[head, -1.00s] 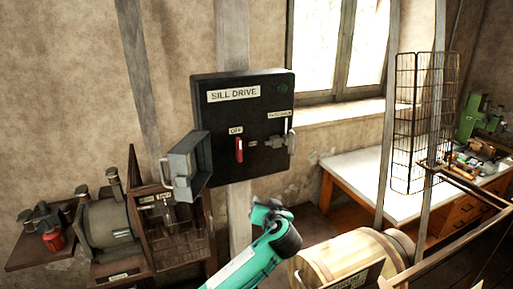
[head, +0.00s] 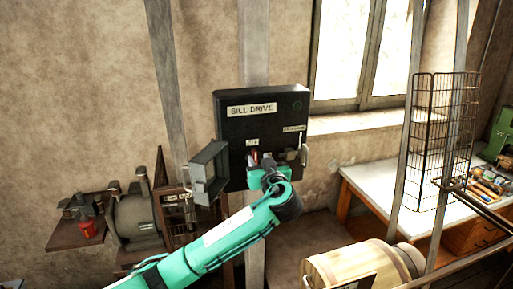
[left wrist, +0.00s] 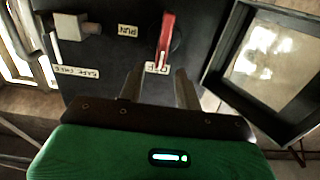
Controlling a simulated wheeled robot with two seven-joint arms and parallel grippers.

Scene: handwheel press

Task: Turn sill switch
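The black switch panel marked "SILL DRIVE" (head: 230,130) hangs on a post against the wall. Its red switch lever (head: 254,155) sits under the OFF label, partly hidden by my left gripper (head: 262,163). In the left wrist view the red lever (left wrist: 166,38) stands just beyond the fingertips, roughly in line with the gap between them. The two fingers of my left gripper (left wrist: 158,76) are apart with nothing held between them. Whether a finger touches the lever I cannot tell. My right gripper is not in view.
An open grey cover (head: 209,172) juts from the panel's left side; it also shows close by in the left wrist view (left wrist: 217,78). A grey latch (head: 303,153) is at the panel's right.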

